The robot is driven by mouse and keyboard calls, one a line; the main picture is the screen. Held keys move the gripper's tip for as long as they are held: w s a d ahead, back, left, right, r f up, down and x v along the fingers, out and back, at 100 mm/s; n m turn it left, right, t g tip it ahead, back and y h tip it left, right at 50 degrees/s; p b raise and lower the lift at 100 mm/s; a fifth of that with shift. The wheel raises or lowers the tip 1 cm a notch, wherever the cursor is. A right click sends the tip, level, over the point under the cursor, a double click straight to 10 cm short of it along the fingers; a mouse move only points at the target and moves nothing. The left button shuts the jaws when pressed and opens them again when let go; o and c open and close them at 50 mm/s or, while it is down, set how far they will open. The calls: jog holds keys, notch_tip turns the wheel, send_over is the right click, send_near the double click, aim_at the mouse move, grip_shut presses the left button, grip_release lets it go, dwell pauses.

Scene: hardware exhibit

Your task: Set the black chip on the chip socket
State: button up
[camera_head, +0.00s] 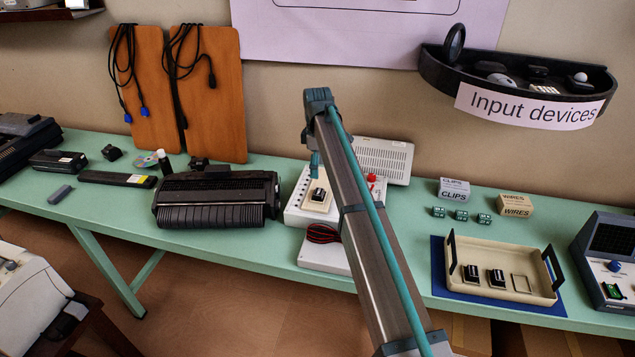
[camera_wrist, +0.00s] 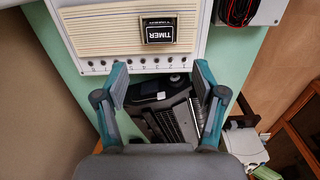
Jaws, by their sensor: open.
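A black chip (camera_wrist: 159,29) with a white "TIMER" label sits on the beige ribbed socket board (camera_wrist: 95,30) of a white unit in the wrist view. The chip also shows in the head view (camera_head: 318,194), small and dark. It looks flat and lined up with the board; whether it is fully seated I cannot tell. My gripper (camera_wrist: 162,72) is open and empty, its fingertips apart from the chip, at the unit's edge in the picture. In the head view my gripper (camera_head: 315,163) hangs just above the unit, partly hidden by my arm.
A beige tray (camera_head: 470,254) at the right holds two black chips (camera_head: 484,276) and an empty square frame (camera_head: 521,283). A black printer (camera_head: 216,200) stands left of the white unit (camera_head: 296,215). A red and black cable coil (camera_head: 322,233) lies in front.

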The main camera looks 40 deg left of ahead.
notch_tip(320, 180, up, 2)
jog(key=shift+r, duration=0.15)
dwell(0.4)
